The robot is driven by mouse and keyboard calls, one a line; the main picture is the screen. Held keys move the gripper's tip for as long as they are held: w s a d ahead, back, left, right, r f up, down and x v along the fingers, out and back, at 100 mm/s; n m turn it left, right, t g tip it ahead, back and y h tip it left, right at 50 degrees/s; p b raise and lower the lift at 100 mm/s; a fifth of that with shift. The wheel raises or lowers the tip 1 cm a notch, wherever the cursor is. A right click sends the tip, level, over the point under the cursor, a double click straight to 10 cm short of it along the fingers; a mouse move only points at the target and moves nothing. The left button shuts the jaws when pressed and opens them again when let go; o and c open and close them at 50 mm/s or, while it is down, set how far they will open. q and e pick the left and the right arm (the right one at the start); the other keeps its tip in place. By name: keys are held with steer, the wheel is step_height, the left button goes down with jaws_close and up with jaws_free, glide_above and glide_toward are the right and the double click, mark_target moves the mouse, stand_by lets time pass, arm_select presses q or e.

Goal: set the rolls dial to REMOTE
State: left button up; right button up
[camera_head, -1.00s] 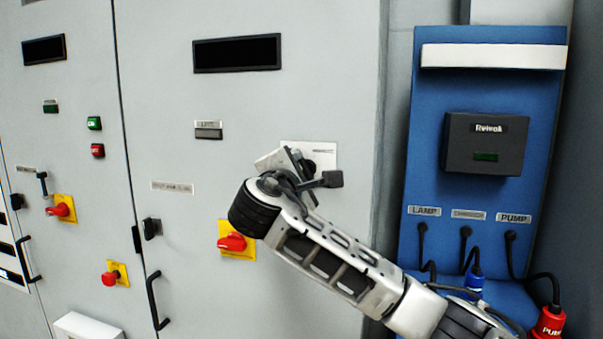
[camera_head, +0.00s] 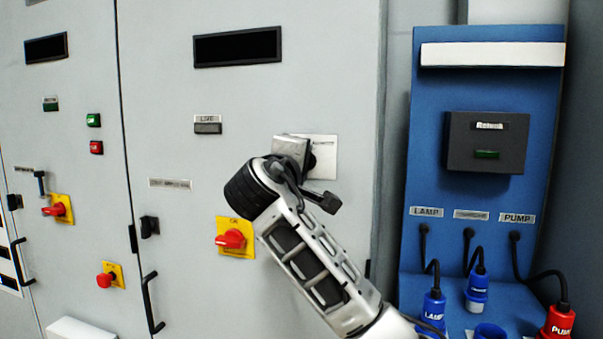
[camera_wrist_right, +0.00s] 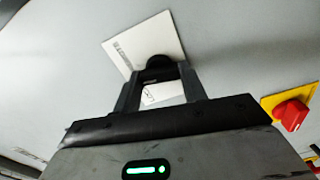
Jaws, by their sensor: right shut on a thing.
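The dial is a black round knob (camera_wrist_right: 155,64) on a white square plate (camera_wrist_right: 146,42) with small print I cannot read. In the head view the plate (camera_head: 326,158) sits on the right grey cabinet door, partly covered by my right gripper (camera_head: 305,156). In the right wrist view my right gripper (camera_wrist_right: 158,76) has its two fingers on either side of the knob, shut on it. The plate looks tilted in that view. The dial's pointer and most position markings are hidden. My left gripper is not in view.
A red rotary switch on a yellow plate (camera_head: 231,238) is just left of my right arm. A dark display (camera_head: 237,48) and a LINE lamp (camera_head: 208,126) are above. A blue panel (camera_head: 482,190) with hanging plugs stands at the right.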

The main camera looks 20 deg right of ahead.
arm_select(q)
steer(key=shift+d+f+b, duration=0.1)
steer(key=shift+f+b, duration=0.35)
steer(key=shift+b, duration=0.2)
arm_select(e)
steer(key=m, duration=0.3)
steer(key=shift+m, duration=0.4)
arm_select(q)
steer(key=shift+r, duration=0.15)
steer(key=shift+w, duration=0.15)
arm_select(e)
steer(key=o, duration=1)
arm_select(q)
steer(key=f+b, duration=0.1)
steer(key=b, duration=0.2)
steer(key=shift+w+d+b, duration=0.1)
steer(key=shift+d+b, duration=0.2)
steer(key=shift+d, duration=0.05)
arm_select(e)
steer(key=v, duration=1.6)
